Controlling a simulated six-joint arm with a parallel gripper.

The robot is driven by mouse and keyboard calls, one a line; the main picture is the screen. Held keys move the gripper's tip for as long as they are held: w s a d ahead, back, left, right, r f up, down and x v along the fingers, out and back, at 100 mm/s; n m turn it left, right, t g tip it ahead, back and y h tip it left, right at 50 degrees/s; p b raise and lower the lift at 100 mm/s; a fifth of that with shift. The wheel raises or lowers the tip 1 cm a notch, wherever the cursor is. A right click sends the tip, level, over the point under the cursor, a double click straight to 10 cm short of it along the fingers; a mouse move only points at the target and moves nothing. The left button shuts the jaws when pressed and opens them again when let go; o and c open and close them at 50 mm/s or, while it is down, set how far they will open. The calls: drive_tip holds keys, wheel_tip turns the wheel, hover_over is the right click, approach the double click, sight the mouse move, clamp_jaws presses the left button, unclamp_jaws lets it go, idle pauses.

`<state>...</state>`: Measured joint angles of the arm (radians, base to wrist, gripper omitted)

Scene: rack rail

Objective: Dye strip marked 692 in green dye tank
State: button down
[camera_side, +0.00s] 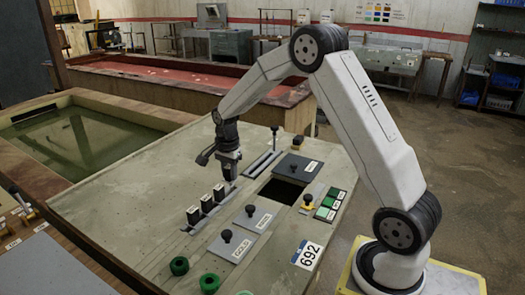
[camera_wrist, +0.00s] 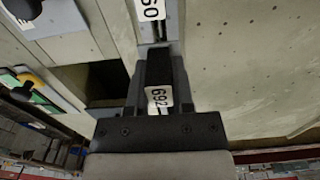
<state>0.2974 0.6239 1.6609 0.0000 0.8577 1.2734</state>
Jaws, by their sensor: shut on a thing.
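My gripper (camera_side: 229,170) points down at the far end of a row of black tagged holders on the rail (camera_side: 187,228). In the wrist view my gripper (camera_wrist: 160,90) is shut on a dark strip with a white tag reading 692 (camera_wrist: 158,97). Its lower end is hidden, so I cannot tell whether it still touches the rail. A dark rectangular opening (camera_side: 280,191) lies in the bench to the right; it also shows in the wrist view (camera_wrist: 105,82). A dark knobbed lid (camera_side: 297,167) lies behind it. I cannot tell the dye's colour in the opening.
Two grey knobbed lids (camera_side: 232,245) (camera_side: 254,218) lie in front of the opening; the nearer reads GOLD. Green squares (camera_side: 330,203) and a yellow-black knob (camera_side: 307,202) are at its right.

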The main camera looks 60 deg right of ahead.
drive_tip(key=shift+r, duration=3.6)
drive_tip(key=s+d+r, duration=0.1)
drive_tip(key=s+d, duration=0.8)
drive_tip(key=s, duration=0.3)
drive_tip(key=shift+s+d+r, duration=0.15)
drive_tip(key=shift+s+d, duration=0.15)
drive_tip(key=shift+f, duration=0.3)
wheel_tip(320, 180, down, 17)
drive_tip(key=shift+f, duration=0.2)
idle(1.7)
